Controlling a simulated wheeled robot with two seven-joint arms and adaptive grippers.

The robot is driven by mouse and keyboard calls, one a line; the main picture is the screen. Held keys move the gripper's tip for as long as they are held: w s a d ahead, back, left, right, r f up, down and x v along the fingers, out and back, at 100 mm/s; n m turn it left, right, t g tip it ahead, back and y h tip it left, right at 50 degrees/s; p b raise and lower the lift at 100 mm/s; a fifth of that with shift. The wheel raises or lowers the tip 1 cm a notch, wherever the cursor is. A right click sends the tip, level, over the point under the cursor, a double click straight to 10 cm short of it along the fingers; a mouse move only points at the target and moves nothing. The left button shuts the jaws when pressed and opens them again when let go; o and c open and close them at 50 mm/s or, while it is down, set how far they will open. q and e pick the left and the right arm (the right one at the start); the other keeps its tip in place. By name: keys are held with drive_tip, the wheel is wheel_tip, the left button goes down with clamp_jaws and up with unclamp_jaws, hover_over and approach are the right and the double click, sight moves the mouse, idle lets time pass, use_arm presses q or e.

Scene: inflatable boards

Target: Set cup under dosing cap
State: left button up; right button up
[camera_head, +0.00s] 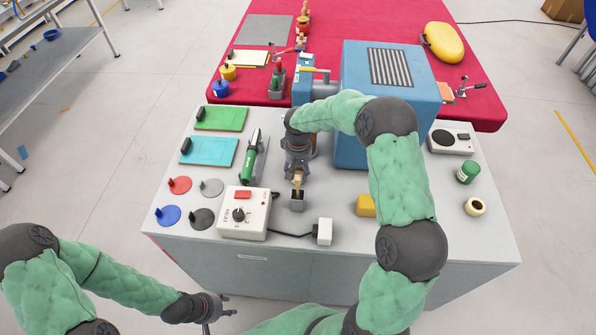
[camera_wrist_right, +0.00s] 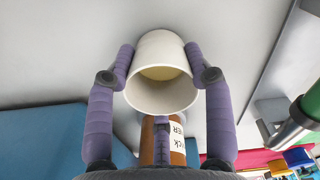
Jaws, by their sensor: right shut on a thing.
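A white cup (camera_wrist_right: 160,98) is between the two fingers of my right gripper (camera_wrist_right: 160,68) in the right wrist view, and they press on its sides. I see a tan surface inside it. A brown-orange body with a white label (camera_wrist_right: 176,130) shows just below the cup, partly hidden by the gripper. In the head view my right gripper (camera_head: 298,172) points down over the grey table, and the cup is not clearly made out there. I cannot make out a dosing cap. My left gripper (camera_head: 217,314) is empty in front of the table, its fingers apart.
A big blue machine (camera_head: 352,150) stands behind right. A yellow block (camera_head: 366,206) lies to the right.

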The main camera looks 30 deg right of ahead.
drive_tip(key=shift+f, duration=0.1)
drive_tip(key=o, duration=1.2)
drive_tip(key=shift+c, duration=0.2)
